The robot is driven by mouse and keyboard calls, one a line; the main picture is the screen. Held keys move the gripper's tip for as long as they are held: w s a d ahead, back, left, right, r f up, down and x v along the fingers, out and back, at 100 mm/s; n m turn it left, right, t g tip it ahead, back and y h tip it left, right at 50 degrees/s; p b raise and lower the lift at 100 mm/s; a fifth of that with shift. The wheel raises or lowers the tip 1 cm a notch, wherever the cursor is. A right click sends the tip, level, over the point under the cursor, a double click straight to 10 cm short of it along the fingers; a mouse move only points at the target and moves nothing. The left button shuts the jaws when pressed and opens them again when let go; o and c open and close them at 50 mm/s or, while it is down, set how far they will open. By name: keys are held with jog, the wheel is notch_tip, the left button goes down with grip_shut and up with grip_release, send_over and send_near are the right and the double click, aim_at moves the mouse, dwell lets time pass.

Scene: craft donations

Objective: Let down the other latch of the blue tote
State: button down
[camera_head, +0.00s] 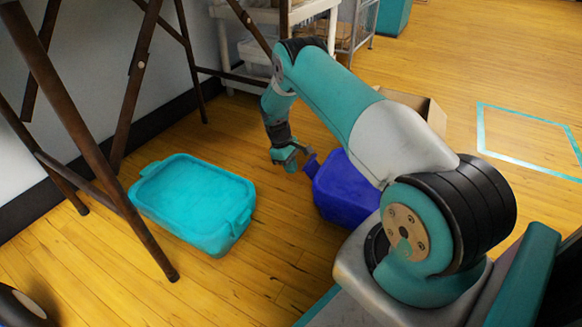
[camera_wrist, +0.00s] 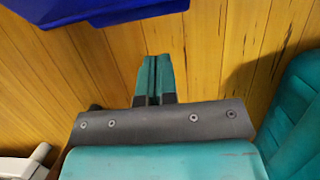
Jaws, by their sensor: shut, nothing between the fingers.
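The blue tote (camera_head: 347,192) sits on the wooden floor, partly hidden behind my arm. A small blue piece, which looks like a latch (camera_head: 311,165), sticks out from its left end near my gripper. The far-right side of the tote, with any latch there, is hidden. My gripper (camera_head: 287,163) is just left of that piece; I cannot tell if they touch. In the wrist view my gripper (camera_wrist: 160,72) has its teal fingers together with nothing between them, over bare floor. The blue tote (camera_wrist: 95,12) shows at that view's top edge.
A turquoise tote (camera_head: 190,205) with a closed-looking top stands on the floor to the left. Brown trestle legs (camera_head: 75,110) stand left of it. A cardboard box (camera_head: 425,108) is behind my arm, and a white shelf cart (camera_head: 300,15) is at the back. Floor between the totes is clear.

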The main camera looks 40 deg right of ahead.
jog(key=shift+f, duration=0.1)
jog(key=shift+w+a+f+b, duration=0.1)
jog(key=shift+w+f+b, duration=0.1)
jog(key=shift+f+b, duration=0.35)
dwell(0.3)
jog(key=shift+w+f+b, duration=0.25)
jog(key=shift+f+b, duration=0.3)
jog(key=shift+b, duration=0.05)
jog(key=shift+w+a+f+b, duration=0.15)
jog(key=shift+w+f+b, duration=0.1)
jog(key=shift+f+b, duration=0.35)
jog(key=shift+w+a+f+b, duration=0.1)
jog(key=shift+w+f+b, duration=0.1)
jog(key=shift+f+b, duration=0.4)
dwell(0.3)
